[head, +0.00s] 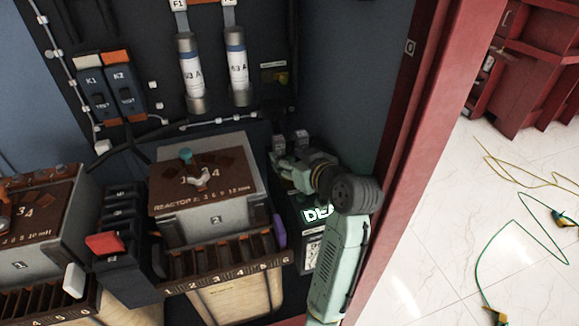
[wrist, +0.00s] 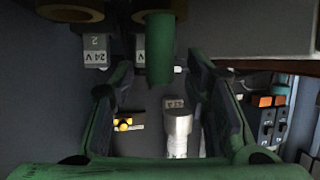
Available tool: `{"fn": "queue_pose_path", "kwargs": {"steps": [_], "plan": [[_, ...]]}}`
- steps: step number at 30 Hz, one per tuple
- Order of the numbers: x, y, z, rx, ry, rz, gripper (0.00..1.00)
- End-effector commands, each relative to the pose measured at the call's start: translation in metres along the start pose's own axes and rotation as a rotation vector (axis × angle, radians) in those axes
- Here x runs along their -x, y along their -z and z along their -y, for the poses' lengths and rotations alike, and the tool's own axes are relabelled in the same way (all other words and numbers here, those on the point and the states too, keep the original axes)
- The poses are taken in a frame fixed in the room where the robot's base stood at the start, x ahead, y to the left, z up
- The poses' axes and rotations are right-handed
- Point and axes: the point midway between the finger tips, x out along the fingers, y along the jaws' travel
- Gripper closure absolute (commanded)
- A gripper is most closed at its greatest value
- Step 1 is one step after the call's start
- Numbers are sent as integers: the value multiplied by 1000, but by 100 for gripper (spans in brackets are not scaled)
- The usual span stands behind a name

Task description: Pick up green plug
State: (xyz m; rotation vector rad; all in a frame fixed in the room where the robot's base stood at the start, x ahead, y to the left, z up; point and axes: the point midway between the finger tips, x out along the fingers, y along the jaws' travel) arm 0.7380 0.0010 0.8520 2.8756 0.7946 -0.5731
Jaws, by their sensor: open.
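In the wrist view a green plug (wrist: 160,52), a plain cylinder, shows at the top middle under a brown-gold ring. My gripper (wrist: 158,65) is open, with one finger on each side of the plug in the picture. A gap shows on both sides, and I cannot tell how deep the plug sits between the fingers. In the head view my gripper (head: 283,164) is beside the right end of the brown-topped reactor box (head: 240,172). The plug cannot be made out there.
"24 V" labelled blocks (wrist: 95,52) sit close to the fingertips. A dark box (head: 308,240) is below the gripper. Cables (head: 525,235) lie on the white floor.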

Motion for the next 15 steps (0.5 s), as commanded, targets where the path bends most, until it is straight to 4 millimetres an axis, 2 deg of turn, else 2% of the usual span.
{"fn": "queue_pose_path", "kwargs": {"steps": [8, 15], "plan": [[-4, 0, 0, 1, -1, 0, 58], [-3, 0, 0, 0, -1, -1, 74]]}}
